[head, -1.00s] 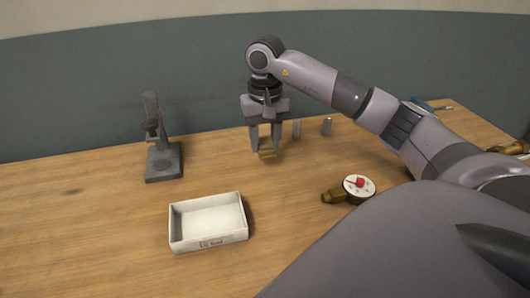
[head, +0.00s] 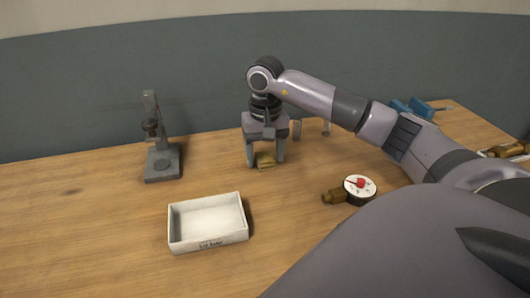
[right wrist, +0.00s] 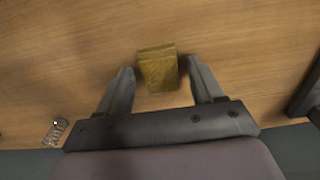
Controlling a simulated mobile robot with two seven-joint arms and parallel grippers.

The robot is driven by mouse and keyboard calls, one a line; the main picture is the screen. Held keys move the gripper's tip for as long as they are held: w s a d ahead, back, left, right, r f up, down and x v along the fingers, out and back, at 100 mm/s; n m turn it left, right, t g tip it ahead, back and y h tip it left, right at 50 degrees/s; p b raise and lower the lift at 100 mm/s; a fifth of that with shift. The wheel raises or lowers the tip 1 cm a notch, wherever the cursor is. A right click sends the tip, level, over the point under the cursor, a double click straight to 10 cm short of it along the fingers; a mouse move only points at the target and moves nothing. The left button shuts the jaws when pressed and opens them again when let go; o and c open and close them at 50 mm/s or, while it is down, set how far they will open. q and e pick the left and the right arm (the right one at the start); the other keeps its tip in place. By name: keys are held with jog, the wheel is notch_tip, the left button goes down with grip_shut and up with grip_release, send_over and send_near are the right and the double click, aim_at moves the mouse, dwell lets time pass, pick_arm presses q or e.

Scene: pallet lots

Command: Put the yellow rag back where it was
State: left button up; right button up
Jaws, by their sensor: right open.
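The yellow rag (head: 265,161) is a small folded yellow-brown piece at the back middle of the wooden table. My right gripper (head: 265,160) is above it, pointing down, with its fingers apart on either side of the rag. In the right wrist view the rag (right wrist: 158,68) lies between and a little beyond the open fingertips (right wrist: 160,78), with a gap to both. My left gripper is not in the head view.
A white tray (head: 174,232) with a label stands at the front. A grey stand (head: 163,163) is at the left. A round dial gauge (head: 359,188) with a brass fitting lies to the right. A blue tool (head: 415,108) is at the back right. A spring (right wrist: 55,131) lies near the gripper.

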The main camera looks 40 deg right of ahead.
aim_at(265, 157)
jog(key=shift+r, duration=0.15)
notch_tip(265, 157, up, 12)
jog(key=p, duration=0.2)
dwell(0.6)
